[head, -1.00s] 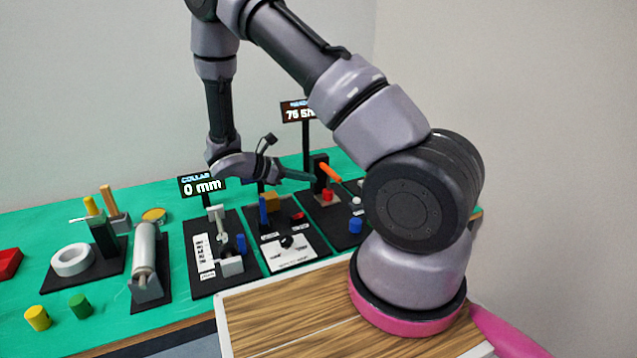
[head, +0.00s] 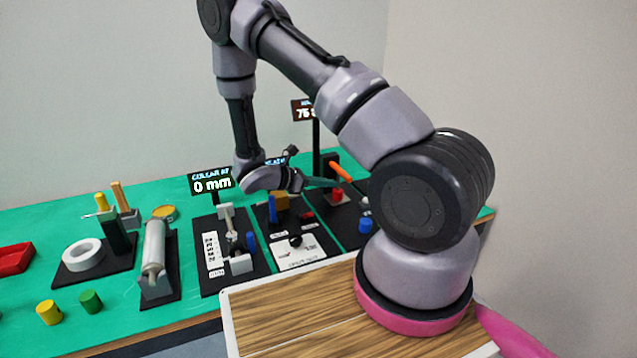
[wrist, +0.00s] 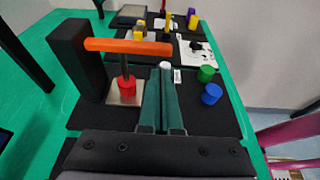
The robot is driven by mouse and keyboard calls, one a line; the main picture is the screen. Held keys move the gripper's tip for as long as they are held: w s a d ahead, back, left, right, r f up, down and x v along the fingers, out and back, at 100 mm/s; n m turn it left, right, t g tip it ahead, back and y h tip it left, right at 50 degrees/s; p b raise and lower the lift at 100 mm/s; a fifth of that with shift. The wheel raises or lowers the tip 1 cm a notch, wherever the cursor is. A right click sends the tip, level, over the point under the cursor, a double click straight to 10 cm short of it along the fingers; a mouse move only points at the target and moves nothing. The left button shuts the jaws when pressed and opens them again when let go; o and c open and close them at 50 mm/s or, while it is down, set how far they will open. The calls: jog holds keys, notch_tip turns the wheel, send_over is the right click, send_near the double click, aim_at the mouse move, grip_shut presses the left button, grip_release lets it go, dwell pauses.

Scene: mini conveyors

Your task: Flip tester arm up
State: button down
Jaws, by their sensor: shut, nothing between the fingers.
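The tester has an orange arm (wrist: 128,46) reaching out from a black upright post (wrist: 75,60). In the wrist view, the orange arm lies roughly level above a red cylinder (wrist: 126,88) on a pale plate, with a thin rod between them. In the head view the orange arm (head: 341,172) looks slanted, above the red cylinder (head: 337,195).
Green (wrist: 206,73) and blue (wrist: 212,94) cylinders stand right of my fingers. Other black-based stations with a "0 mm" display (head: 211,184) stand to the left in the head view. A white ring (head: 83,254) and a red tray (head: 15,259) lie farther left.

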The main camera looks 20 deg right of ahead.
jog(key=shift+x, duration=2.3)
jog(key=shift+r, duration=0.1)
